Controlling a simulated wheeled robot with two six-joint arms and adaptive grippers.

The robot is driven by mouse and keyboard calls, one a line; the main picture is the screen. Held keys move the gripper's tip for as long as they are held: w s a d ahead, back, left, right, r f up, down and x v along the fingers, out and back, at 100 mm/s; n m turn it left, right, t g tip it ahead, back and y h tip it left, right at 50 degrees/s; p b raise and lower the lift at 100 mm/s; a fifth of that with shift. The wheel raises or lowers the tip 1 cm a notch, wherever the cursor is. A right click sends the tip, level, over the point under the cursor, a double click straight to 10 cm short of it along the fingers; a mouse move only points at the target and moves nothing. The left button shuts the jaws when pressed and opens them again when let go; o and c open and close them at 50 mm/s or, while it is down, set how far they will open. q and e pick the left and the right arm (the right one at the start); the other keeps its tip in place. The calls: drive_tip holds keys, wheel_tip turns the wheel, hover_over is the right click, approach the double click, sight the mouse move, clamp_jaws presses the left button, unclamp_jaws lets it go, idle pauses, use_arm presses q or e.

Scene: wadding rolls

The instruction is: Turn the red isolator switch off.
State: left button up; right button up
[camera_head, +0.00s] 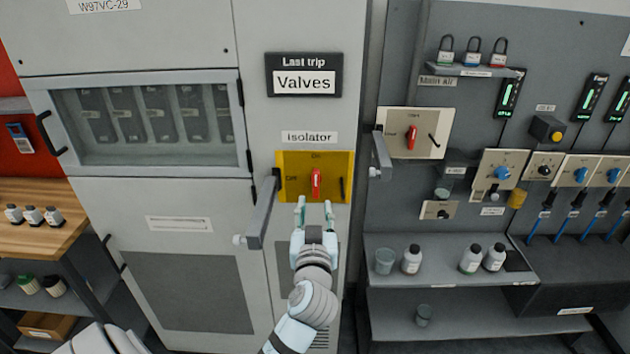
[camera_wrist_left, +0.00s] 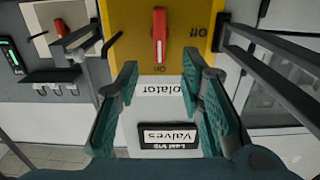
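The red isolator switch (camera_head: 316,183) is a knob on a yellow plate (camera_head: 290,165), under the "Isolator" label (camera_head: 309,137). "On" is printed above it and "Off" at its left. Its handle is upright, in line with "On". In the left wrist view, which is turned over, the red switch (camera_wrist_left: 158,36) stands beyond the fingertips on the yellow plate (camera_wrist_left: 185,55). My left gripper (camera_head: 316,203) is open and empty, just below and in front of the switch; I see no contact. My right gripper is not in view.
A grey bar handle (camera_head: 262,212) sticks out close left of the yellow plate. A similar red switch (camera_head: 411,138) is on a beige plate to the right, with another grey handle (camera_head: 381,155). A "Valves" sign (camera_head: 304,82) is above. Bottles (camera_head: 411,260) stand on a shelf at right.

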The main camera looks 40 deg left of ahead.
sight(316, 185)
use_arm(q)
drive_tip(key=x, duration=1.1)
drive_tip(key=shift+w+f, duration=0.1)
clamp_jaws()
